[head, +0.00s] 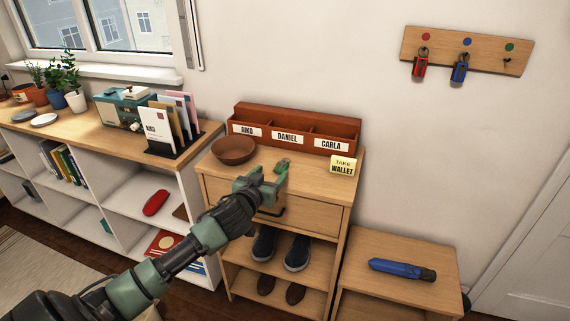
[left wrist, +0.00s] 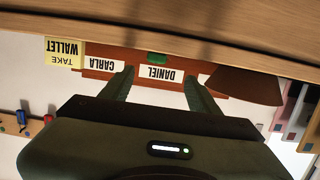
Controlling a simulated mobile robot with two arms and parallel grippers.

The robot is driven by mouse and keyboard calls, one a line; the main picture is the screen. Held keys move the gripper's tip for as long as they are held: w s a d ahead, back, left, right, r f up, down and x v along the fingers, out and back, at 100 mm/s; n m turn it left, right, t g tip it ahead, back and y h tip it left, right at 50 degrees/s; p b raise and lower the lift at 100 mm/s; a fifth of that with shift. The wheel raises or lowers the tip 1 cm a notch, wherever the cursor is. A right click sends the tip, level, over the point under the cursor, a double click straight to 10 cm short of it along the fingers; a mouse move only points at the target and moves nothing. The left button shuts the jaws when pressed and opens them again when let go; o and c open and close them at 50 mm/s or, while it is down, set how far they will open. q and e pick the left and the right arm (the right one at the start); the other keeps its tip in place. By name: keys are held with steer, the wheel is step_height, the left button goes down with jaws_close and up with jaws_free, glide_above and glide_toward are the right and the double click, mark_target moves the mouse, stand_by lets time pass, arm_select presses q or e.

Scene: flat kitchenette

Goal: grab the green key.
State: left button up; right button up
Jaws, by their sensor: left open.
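The green key (head: 283,165) lies on the wooden cabinet top, in front of the name-labelled organiser (head: 240,116). In the upside-down left wrist view a small green shape, apparently the key (left wrist: 157,58), shows beyond the fingers and in line with the gap between them. My left gripper (head: 272,174) is open and empty near the cabinet's front edge, just short of the key; in the head view a fingertip comes close to it. Contact cannot be told. The fingers also show in the left wrist view (left wrist: 160,84). My right gripper is not in view.
A brown bowl (head: 233,150) stands left of the key and a "Take wallet" sign (head: 343,164) stands to the right. A letter holder (head: 170,130) is farther left. Red (head: 420,68) and blue (head: 459,72) keys hang on the wall rack (head: 488,58); its green-dotted hook is empty.

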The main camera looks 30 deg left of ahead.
mark_target(282, 162)
arm_select(q)
steer(key=shift+x, duration=1.2)
steer(key=shift+w+r, duration=0.1)
steer(key=shift+w, duration=0.3)
steer(key=x, duration=0.4)
steer(key=shift+s+d+f, duration=0.1)
steer(key=shift+d+f, duration=0.1)
steer(key=shift+f, duration=0.1)
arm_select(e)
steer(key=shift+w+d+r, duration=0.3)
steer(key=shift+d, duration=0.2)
arm_select(q)
jaws_close()
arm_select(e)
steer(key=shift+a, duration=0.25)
